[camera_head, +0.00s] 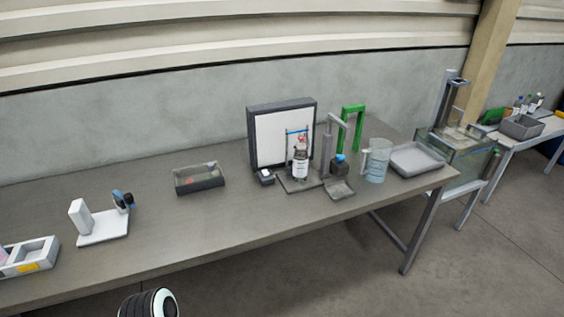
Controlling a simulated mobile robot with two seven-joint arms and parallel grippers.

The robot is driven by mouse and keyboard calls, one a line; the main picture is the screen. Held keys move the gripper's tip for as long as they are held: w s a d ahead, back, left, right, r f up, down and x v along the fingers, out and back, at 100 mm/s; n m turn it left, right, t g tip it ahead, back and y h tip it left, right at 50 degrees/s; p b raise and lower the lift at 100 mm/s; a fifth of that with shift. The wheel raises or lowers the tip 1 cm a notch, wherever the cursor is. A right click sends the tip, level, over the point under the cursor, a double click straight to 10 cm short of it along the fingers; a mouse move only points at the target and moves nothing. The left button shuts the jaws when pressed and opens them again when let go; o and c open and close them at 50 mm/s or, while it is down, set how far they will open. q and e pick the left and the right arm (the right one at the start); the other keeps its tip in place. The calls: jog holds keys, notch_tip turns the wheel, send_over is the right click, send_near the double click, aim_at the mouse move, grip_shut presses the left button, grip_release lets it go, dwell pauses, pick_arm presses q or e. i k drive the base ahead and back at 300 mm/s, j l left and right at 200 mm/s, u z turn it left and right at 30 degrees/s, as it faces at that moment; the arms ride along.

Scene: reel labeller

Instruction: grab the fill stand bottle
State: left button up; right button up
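The fill stand (327,160) is a grey stand with an upright post and an overhanging arm, towards the right part of the long table. A small dark bottle (300,167) with a white label stands upright at its left side, in front of a white framed panel. Its exact contact with the stand base is too small to tell. A rounded white and black part of my own arm shows at the bottom edge. Neither of my grippers is in view.
The grey table (225,225) has free room in front of the stand. Nearby are the white panel (270,137), green frame (346,112), clear jug (377,163), grey tray (416,160) and dark open box (199,180). A white device (102,226) stands left.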

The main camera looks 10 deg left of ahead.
aim_at(301, 157)
jog(key=i+l+u, duration=0.1)
jog(key=u, duration=0.9)
jog(key=l+u, duration=0.85)
jog(key=l, duration=0.15)
jog(key=k+l+u, duration=0.15)
jog(key=l, duration=0.4)
jog(key=l+u, duration=0.15)
jog(key=l, duration=0.35)
